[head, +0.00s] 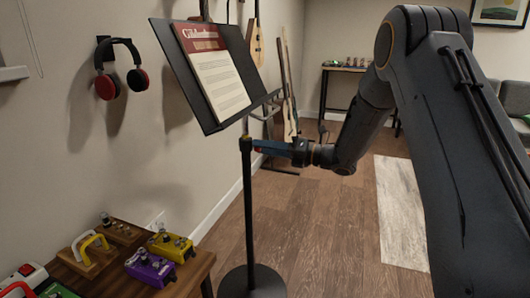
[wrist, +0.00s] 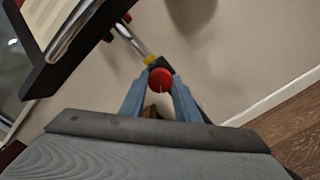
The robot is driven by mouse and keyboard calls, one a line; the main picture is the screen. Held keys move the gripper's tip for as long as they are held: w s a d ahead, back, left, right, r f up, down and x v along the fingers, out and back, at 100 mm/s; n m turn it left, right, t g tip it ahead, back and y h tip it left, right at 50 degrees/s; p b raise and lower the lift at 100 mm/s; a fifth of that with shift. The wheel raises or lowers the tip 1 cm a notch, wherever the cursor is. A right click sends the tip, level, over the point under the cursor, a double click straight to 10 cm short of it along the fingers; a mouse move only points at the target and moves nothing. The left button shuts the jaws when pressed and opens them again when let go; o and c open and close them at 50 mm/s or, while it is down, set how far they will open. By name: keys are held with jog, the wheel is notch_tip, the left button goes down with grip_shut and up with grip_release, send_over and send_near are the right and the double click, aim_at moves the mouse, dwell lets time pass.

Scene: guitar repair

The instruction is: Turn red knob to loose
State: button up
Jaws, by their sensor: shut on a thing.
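The red knob (wrist: 161,79) shows in the wrist view as a round red ball with a thin pale line on its lower part. The blue fingers of my gripper (wrist: 160,92) are shut on it, one on each side. In the head view my gripper (head: 254,147) reaches from the right to the upper part of the black music stand (head: 249,205), just below its desk. The knob is mostly hidden there behind the fingers. The stand is upright, and its tilted desk (head: 245,62) holds a sheet titled in red (head: 212,75).
A wooden bench (head: 190,280) with yellow (head: 171,246) and purple (head: 150,268) pedals stands at the lower left. Red-black headphones (head: 119,70) hang on the wall. Guitars (head: 256,42) stand behind the music stand.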

jog(key=shift+s+a+f+n, duration=0.1)
jog(key=shift+s+f+n, duration=0.05)
jog(key=shift+n, duration=0.35)
jog(key=o, duration=1.1)
jog(key=shift+c, duration=0.2)
jog(key=v, duration=0.7)
jog(key=shift+d, duration=0.4)
jog(key=shift+s, duration=0.1)
